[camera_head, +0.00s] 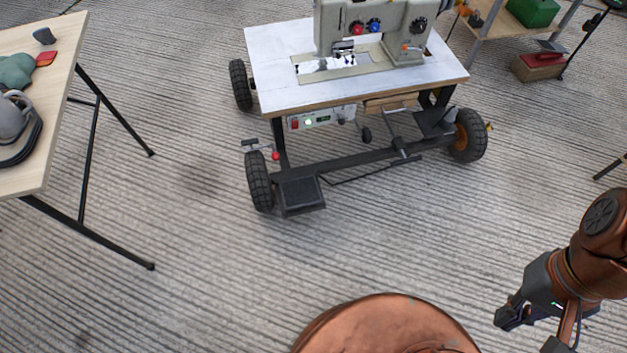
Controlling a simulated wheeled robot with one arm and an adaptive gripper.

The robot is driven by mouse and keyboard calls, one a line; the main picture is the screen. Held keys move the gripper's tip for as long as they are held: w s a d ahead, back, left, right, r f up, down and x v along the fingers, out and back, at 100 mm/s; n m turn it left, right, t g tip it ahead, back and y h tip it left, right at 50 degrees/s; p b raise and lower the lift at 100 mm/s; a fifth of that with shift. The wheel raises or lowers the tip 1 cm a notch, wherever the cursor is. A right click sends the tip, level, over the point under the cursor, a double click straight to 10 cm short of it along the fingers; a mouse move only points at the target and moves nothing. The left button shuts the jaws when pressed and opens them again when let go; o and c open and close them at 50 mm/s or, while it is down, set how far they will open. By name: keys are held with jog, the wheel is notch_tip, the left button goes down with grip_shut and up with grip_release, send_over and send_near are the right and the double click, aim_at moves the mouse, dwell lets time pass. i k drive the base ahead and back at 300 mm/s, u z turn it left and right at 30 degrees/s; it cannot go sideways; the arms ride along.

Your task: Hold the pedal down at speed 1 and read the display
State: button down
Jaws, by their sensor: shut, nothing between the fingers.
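A grey sewing machine (408,30) stands on a white-topped wheeled table (280,75). The display's characters are too small to read. A black pedal (301,193) sits low at the front left of the frame, beside the left wheel. My gripper (527,331) is at the lower right, shut and empty, well apart from the pedal and the table.
A wooden table (45,120) with grey and red items stands at the left, its black legs reaching into the floor space. A shelf with a green box (533,11) and a reddish box (540,66) are at the upper right. The ribbed floor between me and the pedal is clear.

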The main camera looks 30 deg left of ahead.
aim_at(297, 193)
jog(key=i, duration=1.2)
jog(key=u, duration=4.05)
